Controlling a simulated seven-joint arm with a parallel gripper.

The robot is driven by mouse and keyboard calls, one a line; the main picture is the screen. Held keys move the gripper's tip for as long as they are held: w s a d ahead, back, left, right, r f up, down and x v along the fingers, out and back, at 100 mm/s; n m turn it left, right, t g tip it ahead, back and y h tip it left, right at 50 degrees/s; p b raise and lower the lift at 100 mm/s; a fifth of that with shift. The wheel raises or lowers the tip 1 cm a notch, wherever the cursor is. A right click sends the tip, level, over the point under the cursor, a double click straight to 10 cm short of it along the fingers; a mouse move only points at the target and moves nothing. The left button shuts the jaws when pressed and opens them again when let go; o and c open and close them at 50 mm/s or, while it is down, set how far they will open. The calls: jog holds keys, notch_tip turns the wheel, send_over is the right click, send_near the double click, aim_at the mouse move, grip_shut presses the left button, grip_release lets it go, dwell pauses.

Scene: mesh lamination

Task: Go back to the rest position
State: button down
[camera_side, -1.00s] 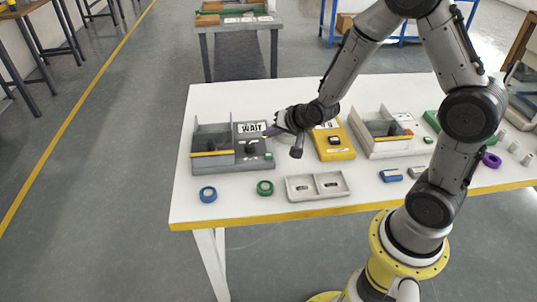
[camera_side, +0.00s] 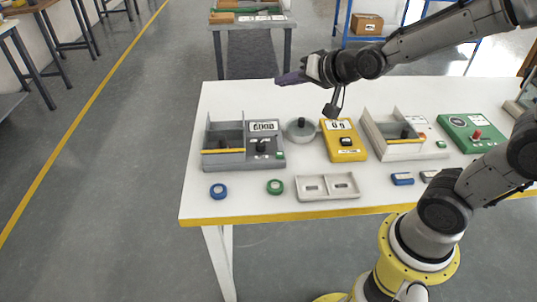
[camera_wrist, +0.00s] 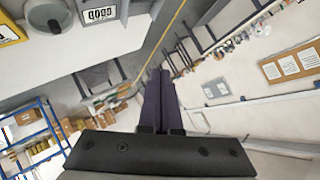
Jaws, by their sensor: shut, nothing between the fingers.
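My gripper (camera_side: 279,80) is raised above the far side of the white table (camera_side: 300,94) in the side view, pointing left and roughly level. Its dark purple fingers (camera_wrist: 160,85) are together and empty in the wrist view. Below it on the table are a grey machine (camera_side: 243,145) with a small display, a round grey pot (camera_side: 301,131) with a black knob, and a yellow device (camera_side: 344,145). The gripper touches none of them. The wrist view looks out past the table, tilted, into the room.
A pale fixture (camera_side: 395,140) and a green device (camera_side: 472,135) stand on the table's right side. The air around my gripper is clear.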

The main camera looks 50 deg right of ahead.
jog(key=s+a+r+n+g, duration=0.2)
jog(key=s+r+n, duration=0.2)
jog(key=s, duration=0.8)
jog(key=s+f+n+g, duration=0.4)
jog(key=s+f, duration=0.1)
jog(key=s, duration=0.6)
jog(key=shift+f+y, duration=0.25)
jog(key=shift+y, duration=0.05)
jog(key=c, duration=1.6)
grip_release()
jog(key=shift+a, duration=0.1)
